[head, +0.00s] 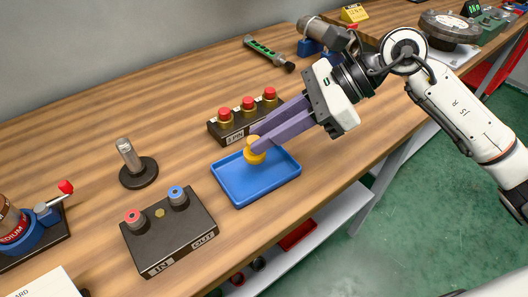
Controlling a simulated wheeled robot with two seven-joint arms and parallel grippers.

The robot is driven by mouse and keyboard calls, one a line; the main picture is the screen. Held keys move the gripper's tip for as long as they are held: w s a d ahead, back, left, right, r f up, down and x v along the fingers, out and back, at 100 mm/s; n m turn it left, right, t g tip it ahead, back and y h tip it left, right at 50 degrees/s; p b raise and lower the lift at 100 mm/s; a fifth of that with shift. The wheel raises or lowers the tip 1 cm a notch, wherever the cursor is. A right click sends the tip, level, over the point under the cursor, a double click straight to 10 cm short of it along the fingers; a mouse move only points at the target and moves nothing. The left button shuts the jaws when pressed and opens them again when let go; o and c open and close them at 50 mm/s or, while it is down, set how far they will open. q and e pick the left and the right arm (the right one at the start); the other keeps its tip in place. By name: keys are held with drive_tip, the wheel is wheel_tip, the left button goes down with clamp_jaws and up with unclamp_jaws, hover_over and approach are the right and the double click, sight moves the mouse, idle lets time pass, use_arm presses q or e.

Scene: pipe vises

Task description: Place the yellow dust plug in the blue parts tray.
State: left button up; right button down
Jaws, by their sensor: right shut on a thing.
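The yellow dust plug (254,157) is between the fingertips of my right gripper (256,144). The gripper is shut on it. The plug shows over the back left part of the blue parts tray (258,194); I cannot tell whether it touches the tray floor. The tray is shallow and its visible floor is bare. My right arm reaches in from the upper right. My left gripper does not show.
Left of the tray is a black IN/OUT box (170,233) with red and blue fittings. A black block with red-capped fittings (248,107) stands close behind the tray. A metal post on a round base (132,163) stands further left. The table's front edge is near the tray.

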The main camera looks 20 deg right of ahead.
drive_tip(key=shift+f, duration=2.4)
drive_tip(key=c, duration=1.6)
unclamp_jaws()
drive_tip(key=b+v, duration=0.1)
drive_tip(key=v, duration=1.1)
drive_tip(key=shift+r, duration=0.1)
